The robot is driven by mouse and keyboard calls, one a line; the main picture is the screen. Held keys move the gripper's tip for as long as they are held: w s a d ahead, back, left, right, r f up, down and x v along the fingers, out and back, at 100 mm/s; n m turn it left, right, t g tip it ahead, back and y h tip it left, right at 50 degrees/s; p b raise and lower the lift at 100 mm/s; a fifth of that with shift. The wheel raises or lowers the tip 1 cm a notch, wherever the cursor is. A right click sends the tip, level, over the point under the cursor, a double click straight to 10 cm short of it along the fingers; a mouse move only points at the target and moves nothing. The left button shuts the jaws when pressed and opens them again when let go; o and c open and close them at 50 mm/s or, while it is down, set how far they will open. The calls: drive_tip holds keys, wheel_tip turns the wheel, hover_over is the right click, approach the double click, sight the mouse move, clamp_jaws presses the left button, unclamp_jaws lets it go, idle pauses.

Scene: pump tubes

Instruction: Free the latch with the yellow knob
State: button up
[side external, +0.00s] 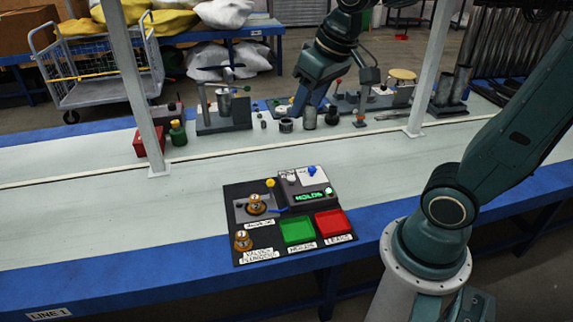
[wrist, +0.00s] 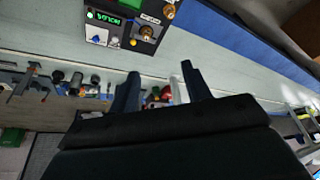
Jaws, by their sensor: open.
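The yellow knob (side external: 270,183) stands at the back of a dark panel, behind a brass fitting (side external: 256,204) on a grey plate. A blue lever-like piece (side external: 278,210) lies beside the fitting; whether it is the latch I cannot tell. The yellow knob also shows small in the wrist view (wrist: 133,42), near the top. My gripper (wrist: 160,88) is open and empty, with its two dark fingers apart. It is high up and well away from the panel. In the side view its fingertips are hard to make out against the bench clutter.
A tester box (side external: 308,190) with a lit green display, apparently reading HOLDS, sits at the panel's back right. Green (side external: 297,230) and red (side external: 334,222) trays are in front. A second brass fitting (side external: 242,240) stands front left. White posts and fixtures line the back; the bench left of the panel is clear.

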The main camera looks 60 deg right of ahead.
drive_tip(key=w+d+f+m+g, duration=0.1)
drive_tip(key=w+d+f, duration=0.3)
drive_tip(key=w, duration=0.5)
drive_tip(key=m+g, duration=0.3)
drive_tip(key=m, duration=0.1)
hover_over(271, 182)
wheel_tip(271, 182, down, 27)
drive_tip(key=shift+w+d+f, duration=0.25)
drive_tip(key=shift+w+d, duration=0.05)
drive_tip(key=shift+f, duration=0.1)
drive_tip(key=shift+f, duration=6.8)
clamp_jaws()
